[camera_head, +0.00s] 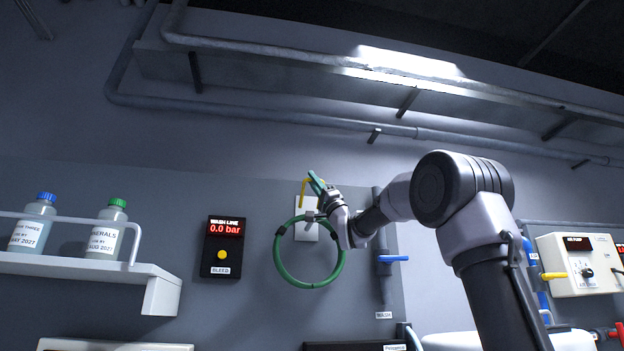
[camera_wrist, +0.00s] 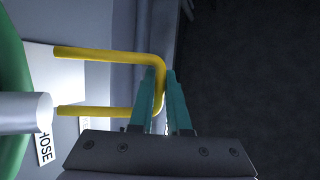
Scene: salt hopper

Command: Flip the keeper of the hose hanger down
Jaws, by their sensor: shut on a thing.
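The keeper is a yellow bent-rod loop (camera_head: 304,186) on the hose hanger, and it stands up above the hanger in the head view. The hanger's white plate (camera_head: 306,230) is on the grey wall, with a green coiled hose (camera_head: 281,262) hanging from it. In the wrist view the yellow keeper (camera_wrist: 95,53) reaches in from the left and its bent end lies between the teal fingertips. My gripper (camera_head: 316,182) is shut on the keeper, and it also shows in the wrist view (camera_wrist: 165,88). A light grey peg (camera_wrist: 22,112) is at the left there.
A wash line gauge box (camera_head: 223,247) is on the wall left of the hose. A vertical pipe with a blue-handled valve (camera_head: 392,258) stands right of it. A shelf (camera_head: 85,267) with two bottles is at the left. The wall above the hanger is clear.

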